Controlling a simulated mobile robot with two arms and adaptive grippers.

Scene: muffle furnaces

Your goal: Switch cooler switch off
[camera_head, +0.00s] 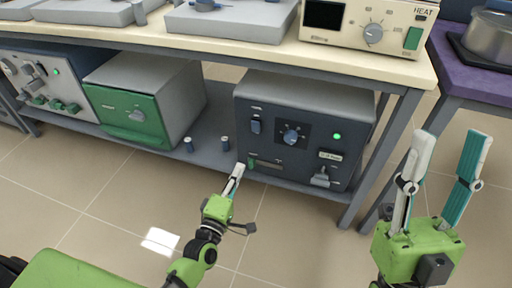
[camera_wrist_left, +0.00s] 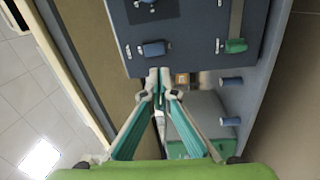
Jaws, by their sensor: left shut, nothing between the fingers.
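A dark blue-grey unit (camera_head: 300,112) stands on the lower shelf. Its front has a blue switch (camera_head: 255,126), a round knob (camera_head: 291,134), a lit green lamp (camera_head: 337,136), a green slider (camera_head: 251,163) and a lever (camera_head: 321,178). I cannot tell which control is the cooler switch. My left gripper (camera_head: 238,167) is shut and empty by the unit's left front edge. In the left wrist view its fingertips (camera_wrist_left: 160,72) are just below the blue switch (camera_wrist_left: 153,48); contact cannot be told. The green slider (camera_wrist_left: 236,46) is to the right. My right gripper (camera_head: 452,133) is open and empty.
A furnace with a green door (camera_head: 130,118) stands on the shelf to the left. Two small posts (camera_head: 188,144) (camera_head: 225,143) are between it and the unit. The table top (camera_head: 280,48) overhangs the shelf. A table leg (camera_head: 380,160) is at right. The floor in front is clear.

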